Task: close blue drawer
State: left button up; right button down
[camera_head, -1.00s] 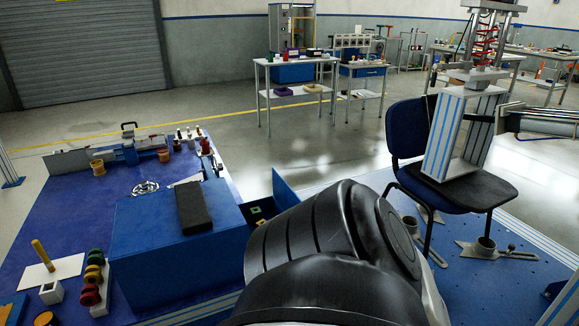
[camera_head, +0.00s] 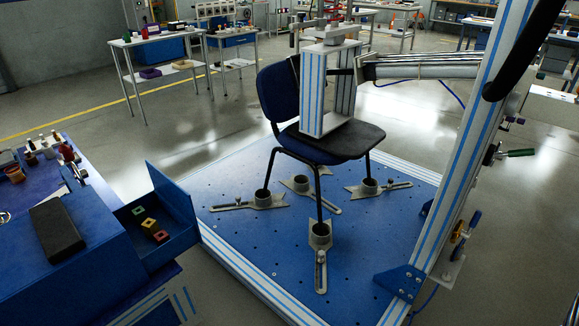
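The blue drawer (camera_head: 170,195) stands open at the left of the head view. It sticks out to the right from a blue cabinet (camera_head: 95,255) on the blue workbench. A few small coloured blocks (camera_head: 150,224), yellow, green and reddish, lie inside it. Its tall front panel faces the test platform. Neither of my grippers is in view.
A black block (camera_head: 56,232) lies on top of the cabinet. Right of the drawer is a blue test platform (camera_head: 245,245) with a clamped chair (camera_head: 325,138) and a striped upright frame (camera_head: 455,165). The side tables (camera_head: 165,45) stand farther back.

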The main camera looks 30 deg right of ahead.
aim_at(169, 204)
jog(key=z, duration=0.45)
jog(key=i, duration=1.2)
jog(key=u, duration=1.6)
